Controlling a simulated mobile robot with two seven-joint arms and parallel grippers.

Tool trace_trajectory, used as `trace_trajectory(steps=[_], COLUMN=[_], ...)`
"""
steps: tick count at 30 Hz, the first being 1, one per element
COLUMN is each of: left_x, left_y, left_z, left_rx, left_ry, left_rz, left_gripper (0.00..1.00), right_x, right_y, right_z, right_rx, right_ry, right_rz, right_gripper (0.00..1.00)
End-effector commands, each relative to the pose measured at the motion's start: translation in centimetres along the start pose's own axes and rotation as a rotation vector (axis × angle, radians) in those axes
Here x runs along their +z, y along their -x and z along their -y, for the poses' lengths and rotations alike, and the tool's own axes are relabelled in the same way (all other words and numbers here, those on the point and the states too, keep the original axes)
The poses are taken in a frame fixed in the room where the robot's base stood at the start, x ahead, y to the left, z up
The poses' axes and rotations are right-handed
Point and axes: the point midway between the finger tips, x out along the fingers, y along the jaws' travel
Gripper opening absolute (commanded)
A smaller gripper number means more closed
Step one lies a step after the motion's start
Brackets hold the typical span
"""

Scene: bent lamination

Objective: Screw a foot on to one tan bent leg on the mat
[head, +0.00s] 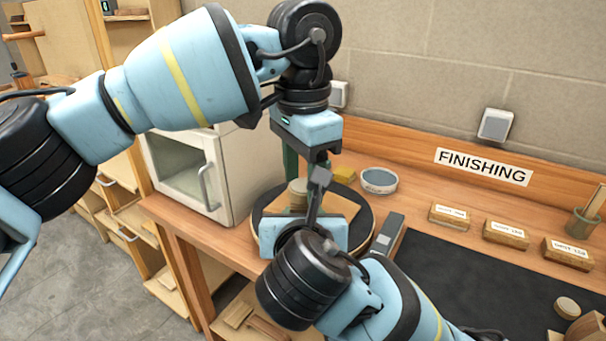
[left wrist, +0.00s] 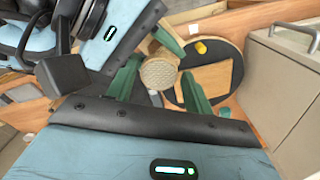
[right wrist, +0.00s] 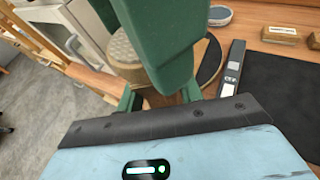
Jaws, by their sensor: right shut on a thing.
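A tan, thick round piece with a textured round end shows in the head view (head: 298,187), the left wrist view (left wrist: 158,74) and the right wrist view (right wrist: 122,48); I take it for the foot. My left gripper (left wrist: 160,88) is open, its green fingers on either side of the textured end with gaps showing. My right gripper (right wrist: 160,98) is shut on a tan piece, probably this foot; the contact is mostly hidden by a left finger. The dark mat (head: 450,270) lies at right. A tan disc (head: 567,307) is on it. I cannot make out a bent leg clearly.
A black-rimmed round stand (head: 368,228) with a tan board is behind the grippers. A white cabinet (head: 180,165) stands left of it. The mat's middle is clear.

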Motion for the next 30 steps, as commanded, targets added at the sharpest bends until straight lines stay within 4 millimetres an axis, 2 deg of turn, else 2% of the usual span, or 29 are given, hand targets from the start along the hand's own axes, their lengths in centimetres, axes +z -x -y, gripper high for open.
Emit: trace_trajectory(steps=[2,11,14,24,30], left_x=[0.0,0.0,0.0,0.0,0.0], left_y=[0.0,0.1,0.7,4.3,4.5], left_z=[0.0,0.0,-0.1,-0.1,-0.1], left_rx=[0.000,0.001,0.000,0.001,0.001], left_ry=[0.000,0.001,0.000,0.001,0.000], left_rz=[0.000,0.000,-0.001,0.000,0.001], left_gripper=[0.62,0.62,0.62,0.62,0.62], right_x=[0.1,0.1,0.1,0.1,0.1], right_y=[0.0,0.0,0.0,0.0,0.0], right_z=[0.0,0.0,0.0,0.0,0.0], right_rx=[0.000,0.001,0.001,0.001,0.001], right_ry=[-0.001,-0.001,-0.001,-0.001,-0.001], right_rz=[0.002,0.003,0.003,0.003,0.003], right_gripper=[0.00,0.00,0.00,0.00,0.00])
